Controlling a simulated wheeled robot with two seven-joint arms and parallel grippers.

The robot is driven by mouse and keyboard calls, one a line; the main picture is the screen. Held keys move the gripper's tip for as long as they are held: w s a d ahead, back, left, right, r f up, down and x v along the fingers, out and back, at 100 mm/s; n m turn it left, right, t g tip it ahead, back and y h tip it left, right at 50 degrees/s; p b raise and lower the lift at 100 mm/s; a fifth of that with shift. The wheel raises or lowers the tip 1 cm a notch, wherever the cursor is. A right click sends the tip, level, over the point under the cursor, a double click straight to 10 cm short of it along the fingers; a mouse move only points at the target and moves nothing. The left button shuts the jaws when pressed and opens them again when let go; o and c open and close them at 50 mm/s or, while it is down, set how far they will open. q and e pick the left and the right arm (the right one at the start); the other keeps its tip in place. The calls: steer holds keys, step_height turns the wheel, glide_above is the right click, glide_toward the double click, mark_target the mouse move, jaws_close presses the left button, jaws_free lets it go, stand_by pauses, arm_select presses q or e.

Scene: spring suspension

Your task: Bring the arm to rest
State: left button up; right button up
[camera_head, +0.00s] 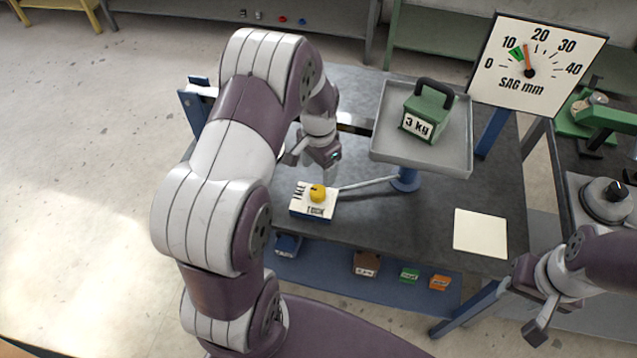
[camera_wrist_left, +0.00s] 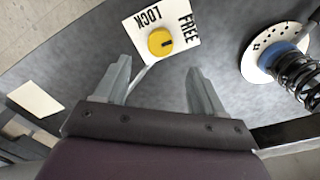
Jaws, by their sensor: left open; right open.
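My left gripper (camera_head: 311,158) is open and empty above the dark table, just behind the white lock plate (camera_head: 304,205) with its yellow knob (camera_head: 318,193). In the left wrist view the open fingers (camera_wrist_left: 156,85) point toward the plate, with the yellow knob (camera_wrist_left: 160,42) apart from them. The plate reads LOCK and FREE, and a dark mark shows on the knob. My right gripper (camera_head: 538,312) is open and empty at the lower right, beyond the table's right edge.
A grey tray (camera_head: 390,150) holds a green 3 kg weight (camera_head: 428,112). Behind it stands a SAG mm dial (camera_head: 535,65). A cream square (camera_head: 481,232) lies at the table's right. Several small weights sit on the blue shelf (camera_head: 330,275) below. A spring (camera_wrist_left: 300,75) shows in the wrist view.

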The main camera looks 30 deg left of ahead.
arm_select(q)
steer(key=shift+r, duration=1.65)
